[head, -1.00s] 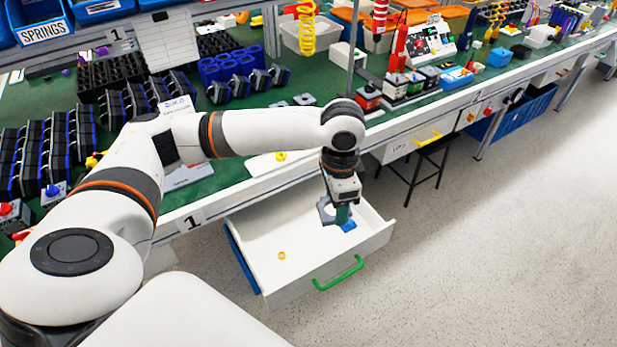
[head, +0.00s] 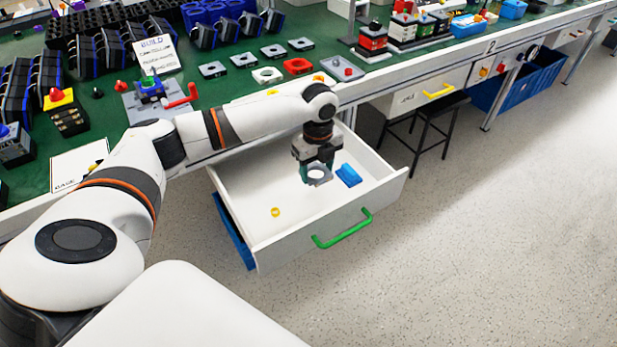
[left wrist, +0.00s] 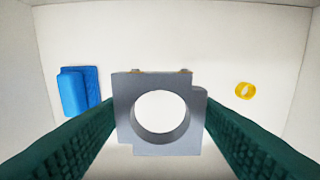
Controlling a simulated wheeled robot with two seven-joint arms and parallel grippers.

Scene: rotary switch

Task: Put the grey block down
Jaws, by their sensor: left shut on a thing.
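The grey block (left wrist: 123,112) has a large round hole through it and shows between the two green fingers in the left wrist view. It also shows in the head view (head: 319,180), low inside the open white drawer (head: 262,229). My left gripper (head: 316,172) is shut on the block, with a finger on either side of it. Whether the block touches the drawer floor I cannot tell. My right gripper is not in view.
In the drawer, a blue part (head: 348,175) lies right of the block and a yellow ring (head: 275,212) lies to the front left. Bare floor surrounds them. The drawer has a green handle (head: 342,229). A green-topped workbench (head: 215,95) stands behind.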

